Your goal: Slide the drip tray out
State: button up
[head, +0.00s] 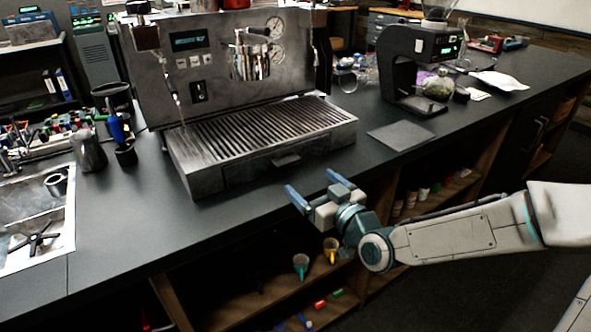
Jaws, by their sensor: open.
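The drip tray (270,158) is a wide steel box with a slatted top, at the front base of the espresso machine (215,70). A small dark handle (286,160) sticks out from the middle of its front face. The tray sits under the machine's group head, on the dark counter. My gripper (309,190) is in front of the tray, near the counter's front edge, a little below and right of the handle in the picture. Its two blue fingers are apart with nothing between them. The gripper appears clear of the tray; the exact gap is hard to judge.
A coffee grinder (418,70) and a flat grey mat (400,135) are to the right. Open shelves (300,295) with small items lie below the counter. The counter before the tray is clear.

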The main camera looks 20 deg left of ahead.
aim_at(290, 164)
jog(key=x, duration=1)
jog(key=shift+w+a+b, duration=0.1)
jog(key=shift+w+b, duration=0.15)
jog(key=shift+b, duration=0.05)
jog(key=c, duration=1.2)
